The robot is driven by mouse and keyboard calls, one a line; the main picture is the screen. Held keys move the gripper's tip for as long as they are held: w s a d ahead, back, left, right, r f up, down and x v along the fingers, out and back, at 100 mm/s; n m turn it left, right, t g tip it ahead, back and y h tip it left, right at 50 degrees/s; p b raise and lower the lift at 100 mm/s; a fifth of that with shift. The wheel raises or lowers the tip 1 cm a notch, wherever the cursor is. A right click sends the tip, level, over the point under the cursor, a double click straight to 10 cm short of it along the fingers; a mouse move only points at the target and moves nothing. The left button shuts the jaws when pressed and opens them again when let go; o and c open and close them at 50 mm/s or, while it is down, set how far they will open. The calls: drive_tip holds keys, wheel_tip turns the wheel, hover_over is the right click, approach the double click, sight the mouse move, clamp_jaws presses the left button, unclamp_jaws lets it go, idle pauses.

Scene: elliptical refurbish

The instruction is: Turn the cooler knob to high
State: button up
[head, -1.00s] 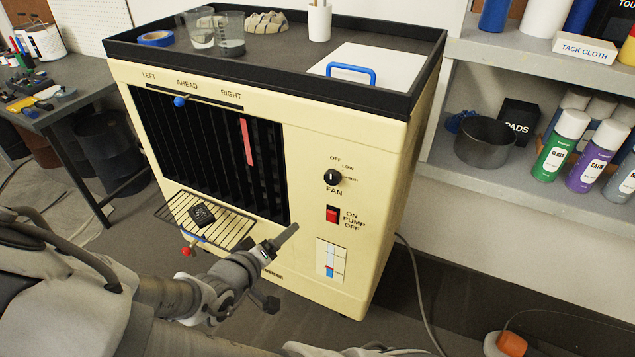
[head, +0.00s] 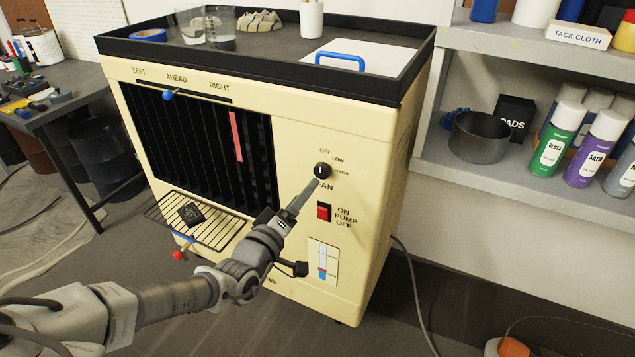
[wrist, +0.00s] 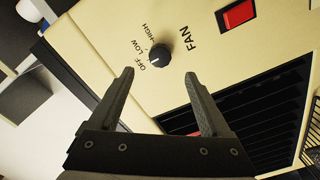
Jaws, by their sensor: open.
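The cooler (head: 300,120) is a cream cabinet with a black louvred front. Its black fan knob (head: 322,170) is on the right of the front panel, with OFF, LOW and HIGH printed around it. In the wrist view the knob (wrist: 160,55) shows a white pointer line, which seems to point toward OFF or LOW; I cannot tell which exactly. My gripper (head: 316,184) is just below the knob in the head view. In the wrist view my gripper (wrist: 160,75) is open, with its fingers apart and the knob beyond and between the tips, not gripped.
A red pump switch (head: 324,212) sits below the knob, and it also shows in the wrist view (wrist: 238,13). A wire shelf (head: 215,228) holding a small black block (head: 190,214) juts out below the louvres. Shelves with spray cans (head: 560,140) stand at the right.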

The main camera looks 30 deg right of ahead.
sight(320, 173)
drive_tip(key=b+x, duration=0.2)
drive_tip(key=x, duration=0.5)
drive_tip(key=shift+w+d, duration=0.2)
drive_tip(key=shift+d, duration=0.15)
clamp_jaws()
